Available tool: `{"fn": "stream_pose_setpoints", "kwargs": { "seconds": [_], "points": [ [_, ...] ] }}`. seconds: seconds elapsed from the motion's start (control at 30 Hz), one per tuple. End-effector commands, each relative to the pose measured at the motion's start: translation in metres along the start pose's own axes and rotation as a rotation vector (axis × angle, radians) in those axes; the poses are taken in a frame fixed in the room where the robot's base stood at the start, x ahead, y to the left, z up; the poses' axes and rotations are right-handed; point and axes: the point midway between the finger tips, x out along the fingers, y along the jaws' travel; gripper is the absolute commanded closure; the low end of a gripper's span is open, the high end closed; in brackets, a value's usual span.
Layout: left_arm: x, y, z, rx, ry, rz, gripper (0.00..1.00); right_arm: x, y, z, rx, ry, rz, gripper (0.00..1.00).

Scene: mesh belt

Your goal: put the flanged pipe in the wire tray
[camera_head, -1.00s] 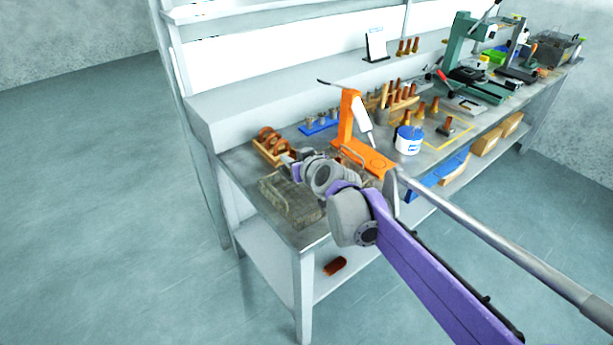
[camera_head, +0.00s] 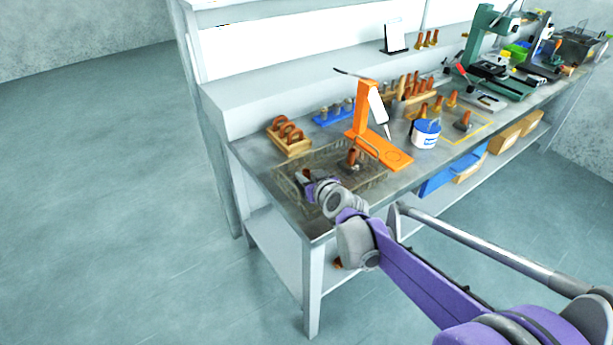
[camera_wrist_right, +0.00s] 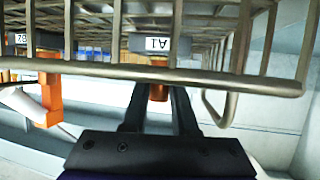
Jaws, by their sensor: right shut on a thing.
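The wire tray (camera_head: 283,187) lies on the near left end of the bench. My right gripper (camera_head: 304,177) is low at its left part and shut on the flanged pipe (camera_head: 306,173), a small reddish-brown piece mostly hidden by the gripper. In the right wrist view, the fingers (camera_wrist_right: 158,105) reach past a tray bar (camera_wrist_right: 130,72), with the brown pipe (camera_wrist_right: 158,91) between them below a grey tag reading like A1. Whether the pipe touches the tray floor is unclear. Another brown flanged pipe (camera_head: 351,159) stands in the tray farther right. My left gripper is out of view.
An orange press (camera_head: 365,125) stands just behind the tray. A wooden rack with brown rings (camera_head: 288,137) is at the back left. A white-and-blue tub (camera_head: 425,133) and several brown pieces stand to the right. The floor left of the bench is clear.

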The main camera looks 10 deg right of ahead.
Motion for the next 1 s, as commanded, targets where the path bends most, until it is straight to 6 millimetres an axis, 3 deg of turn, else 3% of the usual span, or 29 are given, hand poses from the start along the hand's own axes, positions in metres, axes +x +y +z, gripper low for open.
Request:
{"fn": "stream_pose_setpoints", "kwargs": {
  "seconds": [0.17, 0.2, 0.33, 0.7, 0.87, 1.0],
  "points": [
    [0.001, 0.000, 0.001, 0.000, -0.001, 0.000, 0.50, 0.001, 0.000, 0.003, 0.000, 0.000, 0.000, 1.00],
    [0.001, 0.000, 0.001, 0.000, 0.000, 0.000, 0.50, 0.001, 0.000, 0.003, 0.000, 0.000, 0.000, 0.68],
    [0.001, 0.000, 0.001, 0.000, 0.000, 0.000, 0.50, 0.001, 0.000, 0.002, 0.000, 0.000, 0.000, 0.45],
    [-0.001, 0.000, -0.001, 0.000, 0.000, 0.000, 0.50, -0.002, 0.000, -0.002, 0.000, 0.000, 0.000, 0.43],
    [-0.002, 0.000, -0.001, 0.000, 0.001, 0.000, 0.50, -0.023, 0.000, -0.001, 0.000, 0.000, 0.001, 0.43],
    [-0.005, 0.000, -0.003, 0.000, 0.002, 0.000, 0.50, -0.053, 0.001, -0.001, 0.001, 0.000, 0.001, 0.43]
  ]
}}
